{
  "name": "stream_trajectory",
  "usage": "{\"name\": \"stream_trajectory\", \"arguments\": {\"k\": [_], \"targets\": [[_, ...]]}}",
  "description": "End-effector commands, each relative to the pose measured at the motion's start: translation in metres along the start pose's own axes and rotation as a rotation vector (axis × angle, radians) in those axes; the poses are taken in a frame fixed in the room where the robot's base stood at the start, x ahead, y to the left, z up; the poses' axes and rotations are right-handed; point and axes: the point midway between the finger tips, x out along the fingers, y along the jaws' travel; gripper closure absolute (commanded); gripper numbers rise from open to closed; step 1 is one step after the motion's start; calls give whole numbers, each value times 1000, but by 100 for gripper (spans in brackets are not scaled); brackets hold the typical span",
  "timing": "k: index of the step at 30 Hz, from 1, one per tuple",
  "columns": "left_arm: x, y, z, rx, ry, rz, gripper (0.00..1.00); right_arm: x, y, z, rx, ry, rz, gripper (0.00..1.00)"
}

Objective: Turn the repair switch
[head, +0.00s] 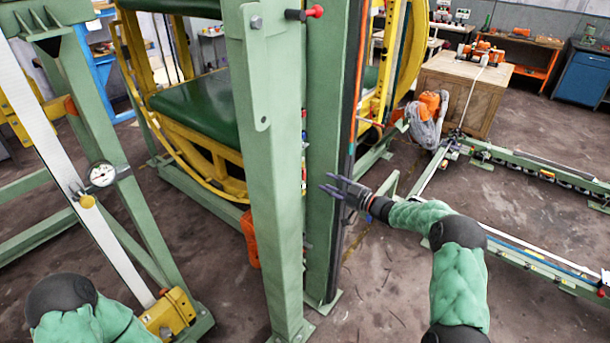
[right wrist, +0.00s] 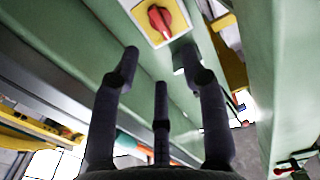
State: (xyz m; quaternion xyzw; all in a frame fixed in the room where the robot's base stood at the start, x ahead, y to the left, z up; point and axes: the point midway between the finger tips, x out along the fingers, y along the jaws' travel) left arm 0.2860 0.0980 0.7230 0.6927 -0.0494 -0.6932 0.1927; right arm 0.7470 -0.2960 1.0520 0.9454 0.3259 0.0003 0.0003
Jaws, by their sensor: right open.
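The repair switch (right wrist: 161,19) is a red rotary knob on a yellow square plate, mounted on a pale green beam at the top of the right wrist view. My right gripper (right wrist: 157,62) is open and empty, its dark fingers pointing toward the switch. The knob lies just beyond the fingertips, apart from them in the picture. In the head view my right gripper (head: 335,187) is beside the green upright post (head: 322,150); I cannot make out the switch there. My left arm shows at the lower left, but its gripper is out of view.
A second green post (head: 262,200) stands close to the left. Behind it is the yellow ring frame (head: 205,160) with a green padded bed. A round gauge (head: 102,174) is at left. Green floor rails (head: 540,165) and a wooden crate (head: 462,90) are at right.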

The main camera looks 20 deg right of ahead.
Motion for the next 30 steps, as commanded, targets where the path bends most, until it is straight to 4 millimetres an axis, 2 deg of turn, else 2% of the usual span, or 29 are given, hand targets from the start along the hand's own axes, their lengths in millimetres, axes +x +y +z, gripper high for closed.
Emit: {"name": "stream_trajectory", "arguments": {"k": [9,15,20,28,29,30], "targets": [[8,-3,0,0,0,0,31,58,-1,1,-1,2,-2,56],[11,-4,-1,0,0,0,31,82,-1,0,-1,2,0,56],[12,-4,-1,0,0,0,31,90,0,1,2,0,1,56],[12,-4,-1,0,1,0,31,91,0,0,1,0,2,56],[12,-4,-1,0,1,0,31,91,0,0,1,0,2,59],[12,-4,-1,0,1,0,31,91,0,0,1,0,2,70]]}}
